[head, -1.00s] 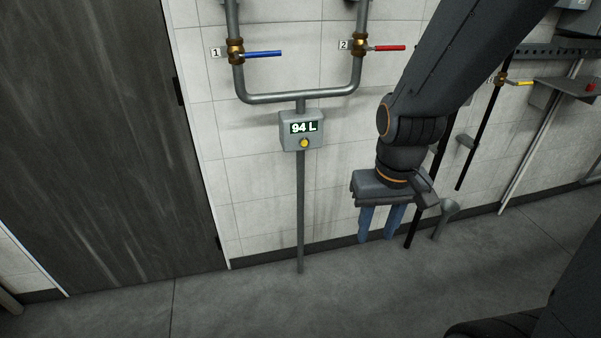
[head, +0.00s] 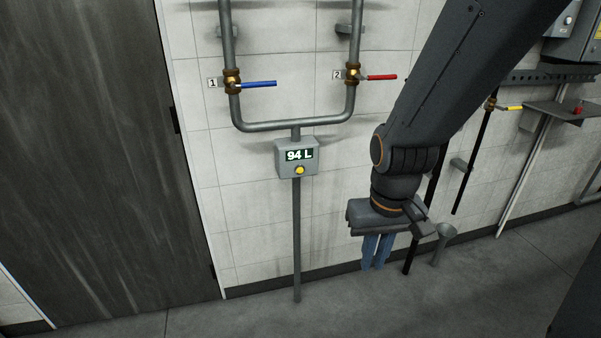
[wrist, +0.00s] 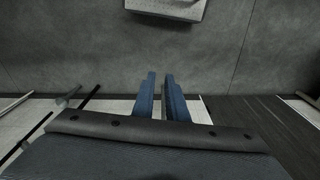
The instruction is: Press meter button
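The meter (head: 297,158) is a grey box on a vertical pipe, with a display reading 94 L. Its round yellow button (head: 299,170) sits below the display, with nothing touching it. My gripper (head: 375,268) hangs pointing down, to the right of the meter and lower than it in the head view. Its blue fingers are close together with a narrow gap between them, also seen in the wrist view (wrist: 159,76). It holds nothing. The meter and button are not recognisable in the wrist view.
Above the meter are a blue valve handle (head: 259,84) and a red valve handle (head: 381,77) on forked pipes. A grey funnel (head: 446,232) and black pipe stand close behind my gripper at right. A dark door (head: 90,150) is at left. The floor before the meter is clear.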

